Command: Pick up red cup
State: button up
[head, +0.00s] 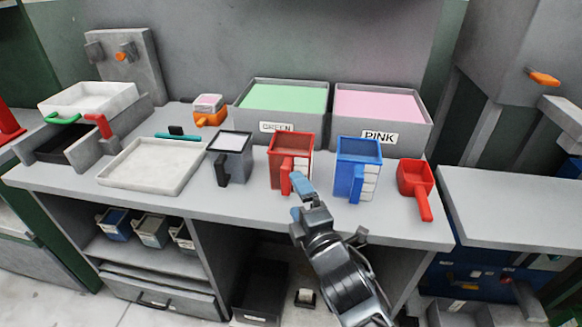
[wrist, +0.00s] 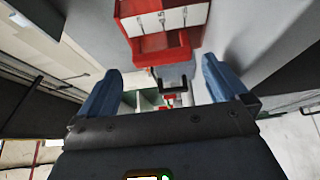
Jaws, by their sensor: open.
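The red cup (head: 278,164) stands upright on the grey bench in the head view, between a grey cup and a blue cup. It has a squared body, a red handle facing the front and white marks on its side. My gripper (head: 301,187) is just in front of the cup, near its handle, and overlaps it in the picture. In the wrist view the red cup (wrist: 167,46) is at the top centre, beyond my open gripper (wrist: 160,75). Its two blue fingers are spread with nothing held between them. The cup's upper part is cut off there.
The blue cup (head: 349,178) stands close on the right, with a red scoop (head: 414,178) beyond. The grey cup (head: 229,160) is on the left, beside a white tray (head: 147,187). Green (head: 261,122) and pink (head: 407,136) foam bins stand behind.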

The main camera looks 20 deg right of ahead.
jog(key=shift+w+f+b, duration=0.15)
jog(key=shift+w+b, duration=0.25)
jog(key=shift+w, duration=2.75)
jog(key=shift+c, duration=0.3)
jog(key=c, duration=0.7)
notch_tip(320, 180, up, 10)
jog(key=p, duration=0.3)
